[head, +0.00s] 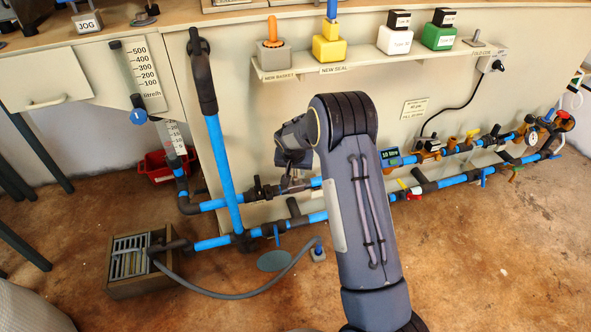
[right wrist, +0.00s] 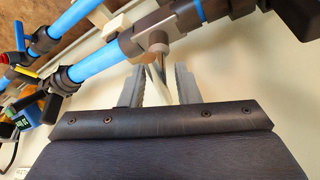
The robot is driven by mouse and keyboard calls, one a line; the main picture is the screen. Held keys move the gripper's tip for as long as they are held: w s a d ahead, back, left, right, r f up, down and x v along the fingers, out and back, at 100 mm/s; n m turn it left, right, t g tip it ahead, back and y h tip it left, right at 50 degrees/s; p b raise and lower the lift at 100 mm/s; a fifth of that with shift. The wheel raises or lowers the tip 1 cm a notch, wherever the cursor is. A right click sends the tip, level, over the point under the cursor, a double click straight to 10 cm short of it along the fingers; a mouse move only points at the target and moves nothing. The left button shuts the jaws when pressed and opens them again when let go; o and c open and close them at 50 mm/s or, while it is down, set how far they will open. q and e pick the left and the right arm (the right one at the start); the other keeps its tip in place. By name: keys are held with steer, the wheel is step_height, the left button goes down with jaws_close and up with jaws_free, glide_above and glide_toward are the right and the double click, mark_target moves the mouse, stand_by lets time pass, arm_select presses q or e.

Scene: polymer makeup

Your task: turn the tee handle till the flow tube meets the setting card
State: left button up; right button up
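My right gripper (right wrist: 160,80) has its fingers apart, one on each side of a thin grey handle (right wrist: 157,70) under a dark pipe fitting (right wrist: 155,37); this appears to be the tee handle. Gaps show beside the handle, so I see no firm grip. In the head view my right arm hides the handle and most of the gripper (head: 292,165). The flow tube (head: 120,65) stands upright at the upper left beside a white scale marked 100 to 500. A smaller white card (head: 172,138) with markings hangs below; I cannot tell if it is the setting card. My left gripper is not in view.
Blue pipes (head: 224,170) with dark fittings run along the wall. A shelf (head: 350,66) above carries several coloured blocks. A grated drain box (head: 130,260) with a grey hose stands on the floor at left. A red bin (head: 158,168) sits behind. The right floor is clear.

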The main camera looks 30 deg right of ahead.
jaws_close()
steer(key=shift+a+m+g+h, duration=0.1)
steer(key=shift+m+g+h, duration=0.25)
steer(key=shift+m, duration=0.85)
steer(key=m+g, duration=0.1)
steer(key=m, duration=0.2)
steer(key=shift+h+p, duration=0.35)
steer(key=shift+o, duration=0.8)
jaws_free()
